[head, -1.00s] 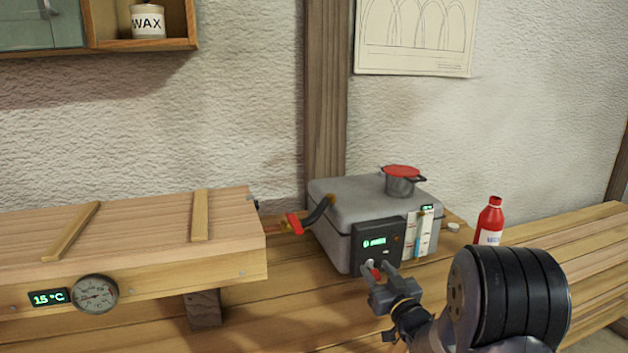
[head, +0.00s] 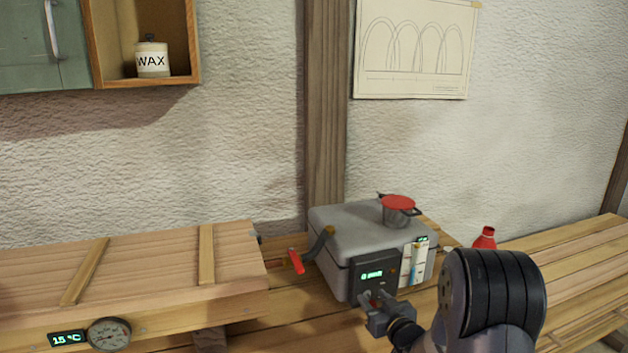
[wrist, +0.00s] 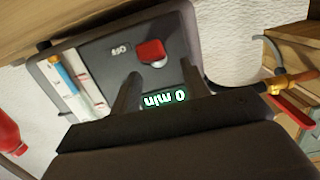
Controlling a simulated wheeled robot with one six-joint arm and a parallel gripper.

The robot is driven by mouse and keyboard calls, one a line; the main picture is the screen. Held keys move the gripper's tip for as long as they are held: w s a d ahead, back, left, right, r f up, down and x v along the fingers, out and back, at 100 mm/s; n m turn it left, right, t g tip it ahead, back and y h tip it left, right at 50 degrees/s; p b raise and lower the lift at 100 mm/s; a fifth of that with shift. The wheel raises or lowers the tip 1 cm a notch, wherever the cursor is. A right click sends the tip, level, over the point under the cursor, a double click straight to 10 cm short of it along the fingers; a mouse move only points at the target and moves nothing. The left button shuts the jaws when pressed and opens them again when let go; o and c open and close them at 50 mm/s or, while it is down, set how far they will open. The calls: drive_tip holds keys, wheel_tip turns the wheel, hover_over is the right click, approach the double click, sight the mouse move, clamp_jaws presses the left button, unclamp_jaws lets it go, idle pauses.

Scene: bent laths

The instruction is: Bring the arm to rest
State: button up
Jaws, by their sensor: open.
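My gripper (head: 376,304) is in front of the lower front of the grey steam generator box (head: 340,235), just below its dark control panel (head: 376,274). The jaws are open with nothing between them that I can make out in the head view. In the wrist view my gripper (wrist: 155,85) has its two fingers apart, with a red switch (wrist: 150,52) on the panel showing beyond them. The panel's green display reads 0 min in the wrist view. I cannot tell whether the fingers touch the panel.
A long wooden box (head: 150,280) with a dial stands left. A red lever (head: 296,261) sits between it and the grey box. A red bottle (head: 485,238) is partly behind my arm. A cupboard (head: 40,45) hangs upper left.

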drive_tip(key=shift+w+a+r+g+h+p, duration=0.2)
drive_tip(key=shift+r+g+p, duration=0.4)
drive_tip(key=shift+p, duration=2.1)
drive_tip(key=shift+w+d+r+g+h+p, duration=0.1)
drive_tip(key=shift+r+g+h+p, duration=0.2)
drive_tip(key=shift+g+p, duration=1.5)
drive_tip(key=s+d+r+t, duration=0.1)
drive_tip(key=s, duration=0.4)
drive_tip(key=shift+s+d+r+t, duration=0.3)
drive_tip(key=shift+d+r+t, duration=0.1)
